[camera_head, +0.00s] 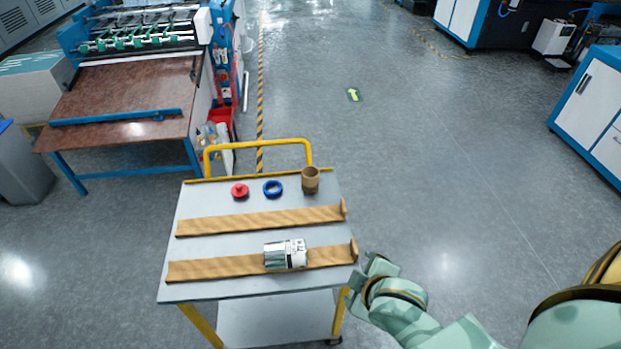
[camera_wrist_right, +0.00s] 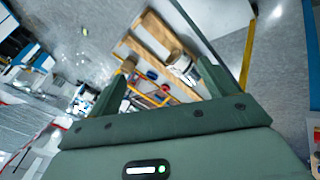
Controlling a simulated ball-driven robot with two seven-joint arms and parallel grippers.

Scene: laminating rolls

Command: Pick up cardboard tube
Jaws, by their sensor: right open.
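The cardboard tube (camera_head: 311,180) is a short brown cylinder standing upright at the back right corner of the grey cart top (camera_head: 200,200). It also shows small in the right wrist view (camera_wrist_right: 129,64), between my open fingers and farther off. My right gripper (camera_head: 364,268) is empty and open, just off the cart's front right corner, well short of the tube. Its two fingers frame the cart in the wrist view (camera_wrist_right: 160,85). My left gripper is not in view.
A red cap (camera_head: 240,191) and a blue ring (camera_head: 273,189) lie left of the tube. Two brown slats (camera_head: 215,224) cross the cart, and a silver roll (camera_head: 285,254) rests on the nearer one. A yellow handle (camera_head: 258,144) rises behind. The floor at right is clear.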

